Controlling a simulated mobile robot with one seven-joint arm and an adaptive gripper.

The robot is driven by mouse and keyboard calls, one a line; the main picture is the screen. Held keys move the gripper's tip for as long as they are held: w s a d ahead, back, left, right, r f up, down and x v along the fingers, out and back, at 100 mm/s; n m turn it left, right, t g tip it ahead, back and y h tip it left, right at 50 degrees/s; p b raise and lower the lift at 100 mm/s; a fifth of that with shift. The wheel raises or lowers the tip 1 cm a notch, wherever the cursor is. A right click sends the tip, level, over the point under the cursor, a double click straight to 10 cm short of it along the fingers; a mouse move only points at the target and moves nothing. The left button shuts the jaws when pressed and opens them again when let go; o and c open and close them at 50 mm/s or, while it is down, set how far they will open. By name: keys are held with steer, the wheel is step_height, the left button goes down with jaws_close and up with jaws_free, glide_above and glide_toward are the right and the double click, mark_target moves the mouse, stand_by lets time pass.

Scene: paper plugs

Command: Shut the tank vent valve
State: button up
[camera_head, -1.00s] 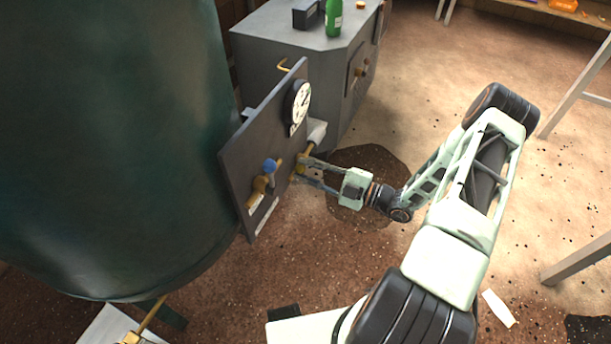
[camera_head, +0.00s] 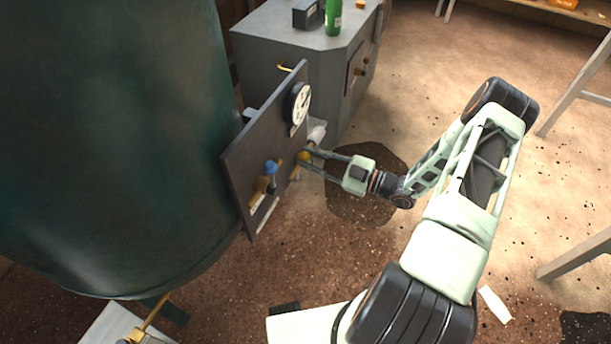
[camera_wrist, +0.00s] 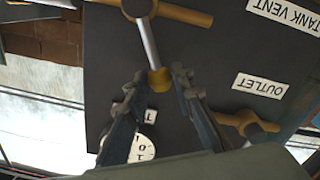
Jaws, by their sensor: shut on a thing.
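My gripper (camera_head: 305,160) is shut on the yellow-tipped end of a valve lever on the dark upright panel (camera_head: 250,150). In the wrist view, my gripper (camera_wrist: 160,82) has a finger on each side of the yellow tip (camera_wrist: 157,80). The silver lever (camera_wrist: 148,42) runs up to a dark hub on a brass pipe at the top edge. An upside-down TANK VENT label (camera_wrist: 284,14) sits right of that hub. An OUTLET label (camera_wrist: 260,86) lies below it, near a second brass valve (camera_wrist: 250,126). A blue-handled valve (camera_head: 270,168) is at the panel's lower left.
A round gauge (camera_head: 299,102) is on the panel's upper right. A large green tank (camera_head: 105,140) stands left, close behind the panel. A grey cabinet (camera_head: 285,50) with a green bottle (camera_head: 334,18) stands behind. The brown floor right of the panel is largely open.

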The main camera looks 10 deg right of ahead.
steer(key=shift+d, duration=0.1)
steer(key=shift+w+d+r+m, duration=0.25)
steer(key=shift+w+m, duration=0.2)
steer(key=shift+m, duration=0.3)
steer(key=shift+w+d+r+m, duration=0.1)
steer(key=shift+w+d+m, duration=0.3)
steer(key=shift+m, duration=0.35)
steer(key=o, duration=0.9)
steer(key=shift+a, duration=0.1)
steer(key=p+v, duration=0.1)
steer(key=v, duration=0.3)
